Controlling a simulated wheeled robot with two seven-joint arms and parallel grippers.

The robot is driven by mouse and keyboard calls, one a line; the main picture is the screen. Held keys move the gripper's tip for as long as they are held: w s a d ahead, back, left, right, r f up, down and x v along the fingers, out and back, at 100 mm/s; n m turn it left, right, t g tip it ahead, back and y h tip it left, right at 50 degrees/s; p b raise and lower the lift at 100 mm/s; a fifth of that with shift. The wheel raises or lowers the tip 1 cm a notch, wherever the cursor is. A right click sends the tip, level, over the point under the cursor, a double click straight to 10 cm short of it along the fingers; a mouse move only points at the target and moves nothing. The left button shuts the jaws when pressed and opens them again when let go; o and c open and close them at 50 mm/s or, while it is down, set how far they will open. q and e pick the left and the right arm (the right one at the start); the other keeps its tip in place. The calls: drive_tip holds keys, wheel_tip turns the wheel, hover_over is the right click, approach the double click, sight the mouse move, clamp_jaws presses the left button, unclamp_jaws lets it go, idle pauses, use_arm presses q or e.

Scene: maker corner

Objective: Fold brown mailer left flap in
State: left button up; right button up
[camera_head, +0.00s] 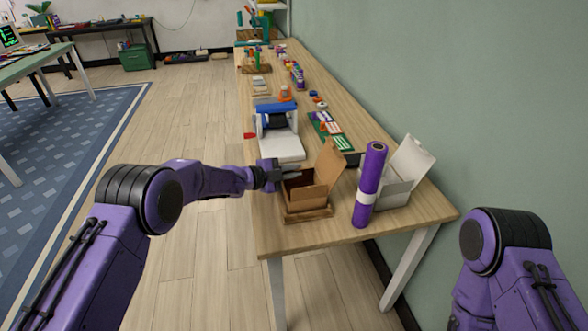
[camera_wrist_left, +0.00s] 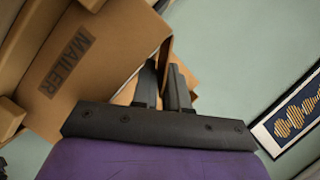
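The brown mailer (camera_head: 307,196) is an open cardboard box near the table's front end, with its lid (camera_head: 330,167) standing up at the back right. A front flap (camera_head: 309,215) sticks out low. My left gripper (camera_head: 284,174) is at the box's left side, by the upper edge, and partly hides the left flap there. In the left wrist view, the panel marked MAILER (camera_wrist_left: 68,62) fills the upper left. The left fingers (camera_wrist_left: 163,80) lie close together beside a cardboard edge; whether they grip it is unclear. My right gripper is out of view.
A purple roll (camera_head: 369,186) stands upright just right of the mailer, with an open white box (camera_head: 404,172) behind it. A white and blue device (camera_head: 280,140) stands behind the mailer. Small items line the table farther back.

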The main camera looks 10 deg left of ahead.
use_arm(q)
drive_tip(key=shift+w+d, duration=0.1)
drive_tip(key=shift+d, duration=0.15)
drive_tip(key=shift+c, duration=0.3)
